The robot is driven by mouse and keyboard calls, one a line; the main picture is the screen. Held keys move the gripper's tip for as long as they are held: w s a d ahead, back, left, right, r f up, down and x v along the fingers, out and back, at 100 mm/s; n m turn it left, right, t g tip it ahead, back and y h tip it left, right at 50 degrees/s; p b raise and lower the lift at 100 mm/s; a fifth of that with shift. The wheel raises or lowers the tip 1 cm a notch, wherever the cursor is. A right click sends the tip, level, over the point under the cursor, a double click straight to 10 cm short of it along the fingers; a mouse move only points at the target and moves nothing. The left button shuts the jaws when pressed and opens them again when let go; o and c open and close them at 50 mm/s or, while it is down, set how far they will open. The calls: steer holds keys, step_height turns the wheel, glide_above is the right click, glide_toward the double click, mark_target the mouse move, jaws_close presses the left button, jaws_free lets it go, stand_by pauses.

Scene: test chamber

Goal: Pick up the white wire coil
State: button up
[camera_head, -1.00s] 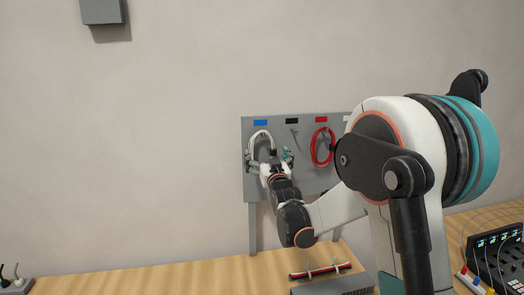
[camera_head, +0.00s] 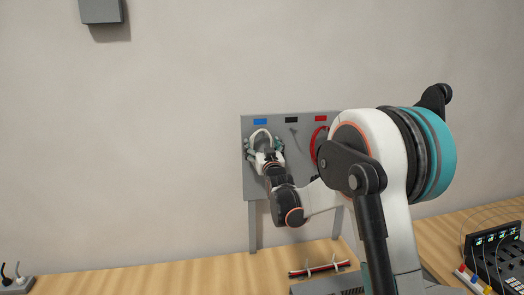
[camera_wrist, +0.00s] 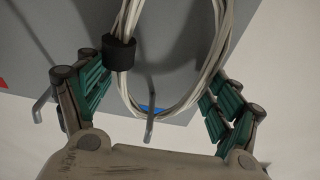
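The white wire coil (camera_head: 261,132) hangs on the grey panel under a blue label, partly hidden by my gripper (camera_head: 263,147). In the wrist view the coil (camera_wrist: 129,20) is a loop of several strands with a black band on its left side. My gripper (camera_wrist: 160,92) is open, its green-padded fingers on either side of the coil. The left finger is close to the black band; I cannot tell whether it touches. The right finger is near the loop's lower right side.
The grey panel (camera_head: 247,185) stands on legs against the wall. A metal hook (camera_wrist: 151,115) shows within the loop. A red coil (camera_head: 314,146) hangs to the right, partly behind my arm. A rack with red and black cable (camera_head: 320,268) is on the wooden table (camera_head: 200,280).

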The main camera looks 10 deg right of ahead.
mark_target(264, 131)
stand_by(0.4)
steer(key=shift+s+r, duration=0.25)
steer(key=shift+r, duration=0.3)
step_height(264, 131, up, 6)
steer(key=shift+f, duration=0.15)
steer(key=s+b, duration=0.1)
steer(key=s, duration=1.8)
steer(key=shift+s, duration=0.35)
steer(key=shift+w, duration=0.1)
